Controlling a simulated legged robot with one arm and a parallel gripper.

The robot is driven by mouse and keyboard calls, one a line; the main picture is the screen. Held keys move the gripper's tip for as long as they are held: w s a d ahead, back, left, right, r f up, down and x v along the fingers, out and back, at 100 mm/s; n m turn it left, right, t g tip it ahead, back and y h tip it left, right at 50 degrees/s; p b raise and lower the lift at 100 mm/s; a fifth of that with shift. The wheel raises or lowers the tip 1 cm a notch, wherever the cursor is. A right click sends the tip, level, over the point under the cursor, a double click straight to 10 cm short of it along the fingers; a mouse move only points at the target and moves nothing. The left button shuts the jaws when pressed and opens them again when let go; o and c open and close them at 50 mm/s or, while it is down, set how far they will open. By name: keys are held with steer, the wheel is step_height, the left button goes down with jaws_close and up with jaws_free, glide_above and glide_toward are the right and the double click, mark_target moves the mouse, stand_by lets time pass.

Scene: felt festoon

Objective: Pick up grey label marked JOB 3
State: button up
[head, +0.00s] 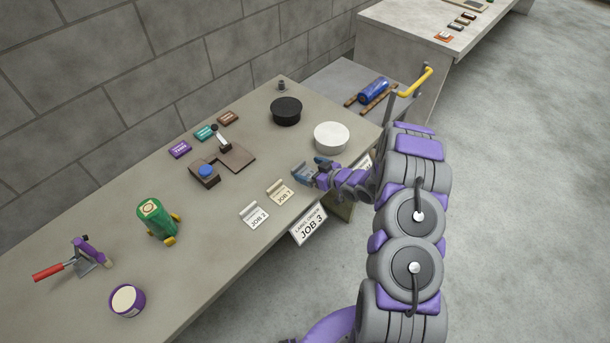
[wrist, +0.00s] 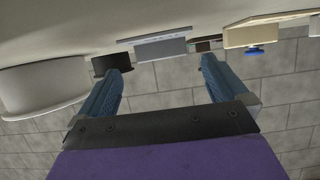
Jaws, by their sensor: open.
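A grey block (wrist: 160,48), seen edge-on in the wrist view, is probably the grey label; no writing on it can be read there. It lies just beyond my fingertips, between them in the picture, with nothing gripped. In the head view my gripper (head: 308,168) is low over the table's front edge and seems to hide that label. My gripper (wrist: 160,68) is open and empty. A white label (head: 255,215) reading JOB 2 and a cream label (head: 280,192) stand to its left. The cream label also shows in the wrist view (wrist: 265,34).
A sign (head: 310,228) reading JOB 3 hangs on the table's (head: 75,215) front edge. A blue-button box (head: 205,174) and green bottle-like thing (head: 157,219) stand left.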

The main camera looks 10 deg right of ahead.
mark_target(300, 166)
steer(key=b+x, duration=0.1)
steer(key=x, duration=0.3)
steer(key=shift+a, duration=0.15)
steer(key=shift+w+a+f, duration=0.15)
steer(key=shift+w+a, duration=0.1)
steer(key=shift+w, duration=0.2)
steer(key=shift+c, duration=0.5)
steer(key=c, duration=1)
